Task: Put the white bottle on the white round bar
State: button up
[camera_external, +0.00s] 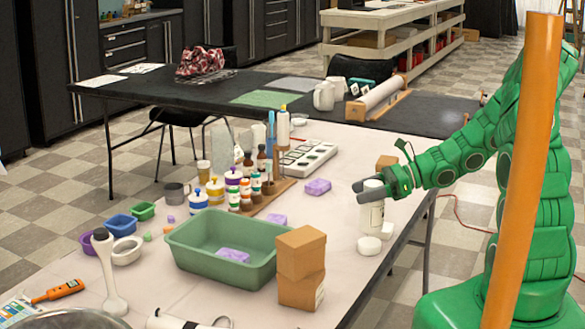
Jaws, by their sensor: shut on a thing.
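My gripper (362,188) is shut on a white bottle (371,214) near the right edge of the light table. The bottle is upright, and the fingers are at its upper part. One white round bar (369,246) lies on the table just in front of the bottle. A second white round piece (386,230) shows at the bottle's lower right, partly hidden by it. I cannot tell whether the bottle's base touches either round piece.
Two stacked cardboard boxes (300,268) and a green tub (205,262) with a purple soap bar (233,255) stand left of the bottle. A small brown box (387,162) stands behind my gripper.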

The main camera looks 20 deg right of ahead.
aim_at(365, 205)
jog(key=shift+f, duration=1.8)
jog(key=o, duration=1.2)
jog(key=shift+f, duration=0.1)
